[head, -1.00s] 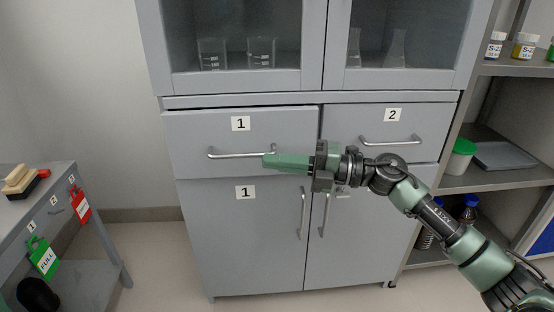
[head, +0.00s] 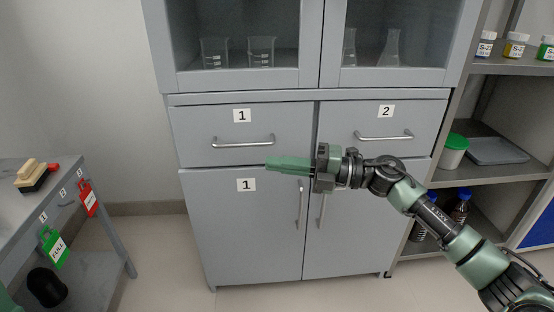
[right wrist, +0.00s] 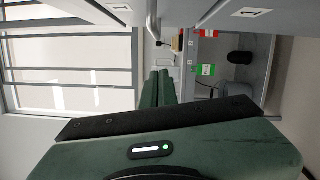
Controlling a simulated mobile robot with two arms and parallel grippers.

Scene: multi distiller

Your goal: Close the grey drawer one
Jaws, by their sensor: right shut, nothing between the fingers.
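The grey drawer one (head: 195,135), labelled 1, is at the upper left of the grey cabinet. Its front looks level with the drawer two front (head: 345,125), with no clear gap around it. Its metal bar handle (head: 243,143) runs across the front. My right gripper (head: 268,163) is shut and empty, its green fingers pointing left just below the right end of that handle. I cannot tell whether they touch the cabinet. In the right wrist view the shut fingers (right wrist: 160,88) show, with the handle (right wrist: 152,25) beyond them. My left gripper is not in view.
The lower doors (head: 240,230) are shut, with upright handles. Glass doors above show beakers (head: 262,52). A side table (head: 65,175) with red and green tags stands at left. Open shelves (head: 500,178) with jars stand at right. Floor shows between side table and cabinet.

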